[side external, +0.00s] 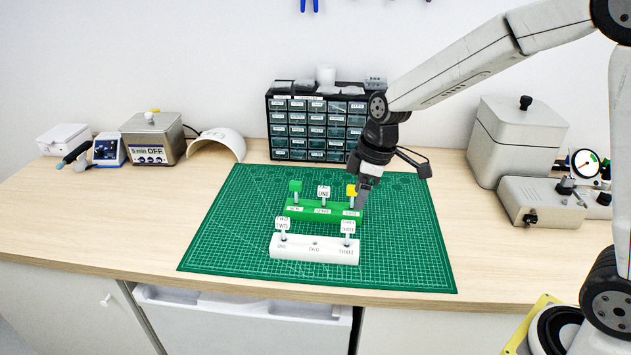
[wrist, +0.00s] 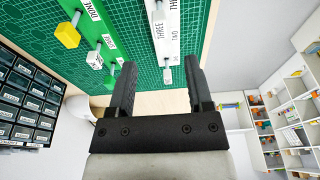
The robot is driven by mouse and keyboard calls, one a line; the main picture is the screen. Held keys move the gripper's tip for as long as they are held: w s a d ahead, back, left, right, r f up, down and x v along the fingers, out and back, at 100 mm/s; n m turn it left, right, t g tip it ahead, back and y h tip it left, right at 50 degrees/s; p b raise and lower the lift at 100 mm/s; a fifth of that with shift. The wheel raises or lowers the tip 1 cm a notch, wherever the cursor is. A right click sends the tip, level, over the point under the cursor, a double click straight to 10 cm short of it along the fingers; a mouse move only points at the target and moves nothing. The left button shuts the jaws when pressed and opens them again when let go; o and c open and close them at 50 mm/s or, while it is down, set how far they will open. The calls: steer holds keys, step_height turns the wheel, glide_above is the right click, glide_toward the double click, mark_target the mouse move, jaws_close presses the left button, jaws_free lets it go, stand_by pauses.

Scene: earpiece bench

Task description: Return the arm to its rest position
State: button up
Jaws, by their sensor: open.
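My gripper (side external: 362,203) points down beside the right end of the green rack (side external: 310,211), close to the yellow cube (side external: 351,190). In the wrist view my gripper (wrist: 159,72) has its two dark fingers apart with nothing held between them. The green rack carries a green cube (side external: 295,186) at left, a white cube (side external: 324,191) in the middle and the yellow cube at right. The white rack (side external: 315,252) in front carries a white cube (side external: 283,224) at left and another (side external: 347,227) at right; its middle spot is bare.
Both racks stand on a green cutting mat (side external: 225,235). A black drawer cabinet (side external: 312,128) stands behind my gripper. A grey lidded machine (side external: 515,140) and gauge unit (side external: 585,163) are at right. The mat's left part is clear.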

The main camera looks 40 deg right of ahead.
steer(key=shift+s, duration=0.1)
stand_by(0.3)
steer(key=s+d+f+m, duration=0.1)
steer(key=s+f+m, duration=0.1)
steer(key=s+m, duration=0.2)
steer(key=s+d+f+m+h, duration=0.1)
steer(key=s+f+m, duration=0.2)
steer(key=s, duration=0.6)
steer(key=shift+s+d+m+t+h, duration=0.3)
steer(key=shift+s+m+t, duration=0.1)
steer(key=shift+m, duration=0.5)
